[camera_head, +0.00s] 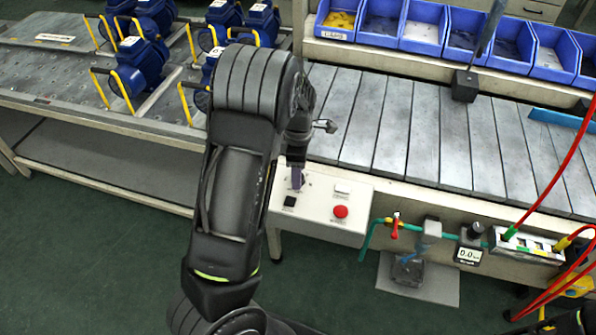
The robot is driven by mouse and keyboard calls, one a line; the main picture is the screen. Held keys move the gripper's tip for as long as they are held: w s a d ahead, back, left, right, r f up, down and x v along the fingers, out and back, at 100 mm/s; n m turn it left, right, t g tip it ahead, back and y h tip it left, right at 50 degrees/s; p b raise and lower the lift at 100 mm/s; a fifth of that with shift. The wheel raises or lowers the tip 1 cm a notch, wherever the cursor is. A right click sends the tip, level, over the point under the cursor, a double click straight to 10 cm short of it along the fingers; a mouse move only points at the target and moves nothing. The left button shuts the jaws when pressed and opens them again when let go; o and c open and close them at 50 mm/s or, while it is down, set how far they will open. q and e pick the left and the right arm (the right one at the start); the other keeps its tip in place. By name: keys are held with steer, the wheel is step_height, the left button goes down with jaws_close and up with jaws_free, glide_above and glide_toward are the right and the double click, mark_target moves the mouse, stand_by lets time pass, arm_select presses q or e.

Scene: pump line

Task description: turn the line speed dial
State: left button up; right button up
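A light control panel (318,218) stands at the front of the conveyor. It carries a red mushroom button (340,211), a white button (342,188) and a black square button (289,201). My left arm reaches up across the picture and bends down, so my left gripper (297,180) points at the panel's upper left part. A small greyish piece shows at its tips; I cannot tell whether it is a fingertip or a knob. The line speed dial cannot be made out and may be hidden there. The finger gap is unclear. My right gripper is not seen.
Blue bins (425,28) line the back of the slatted conveyor (400,130). Right of the panel are a red-handled valve (395,226), a black-knobbed gauge reading 0.0 (468,255) and red hoses (560,170).

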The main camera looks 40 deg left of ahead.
arm_select(q)
step_height(320, 180, up, 8)
steer(key=shift+w+f+b, duration=0.1)
steer(key=shift+b, duration=0.2)
stand_by(0.7)
